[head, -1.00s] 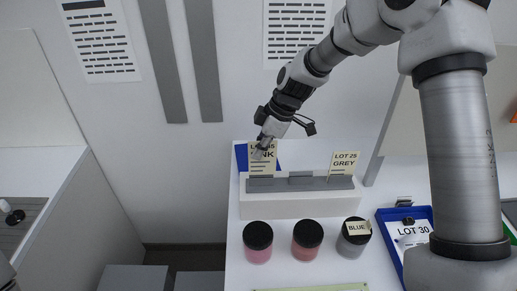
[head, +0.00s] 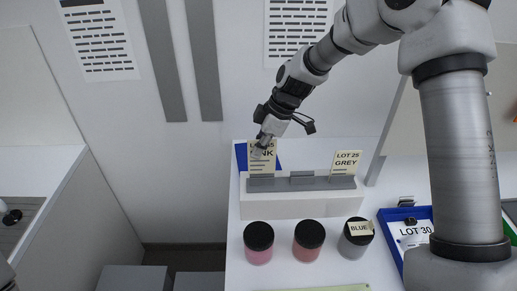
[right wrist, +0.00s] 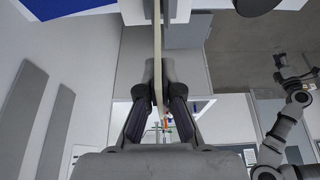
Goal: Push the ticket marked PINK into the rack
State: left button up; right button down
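The PINK ticket (head: 262,168), a cream card, stands at the left end of the white rack (head: 300,206), its lower edge at the rack's grey strip. I cannot tell how deep it sits. Its top is higher than the GREY ticket (head: 345,162) at the rack's right end. My right gripper (head: 262,149) is shut on the PINK ticket's upper part and covers some lettering. In the right wrist view the ticket (right wrist: 157,45) shows edge-on between the fingertips (right wrist: 158,85). My left gripper (right wrist: 283,68) is small and far off at the right of that view; its fingers are unclear.
A blue tray (head: 392,232) with a LOT 30 card lies right. A blue panel (head: 241,155) is behind the PINK ticket.

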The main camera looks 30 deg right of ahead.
aim_at(250, 173)
jog(key=shift+f, duration=0.3)
jog(key=shift+f+b, duration=1.7)
jog(key=shift+b, duration=0.05)
jog(key=c, duration=1.2)
grip_release()
jog(key=shift+c, duration=0.2)
jog(key=shift+r, duration=0.1)
jog(key=shift+r+p, duration=2.1)
jog(key=shift+r, duration=0.95)
jog(key=shift+f, duration=0.1)
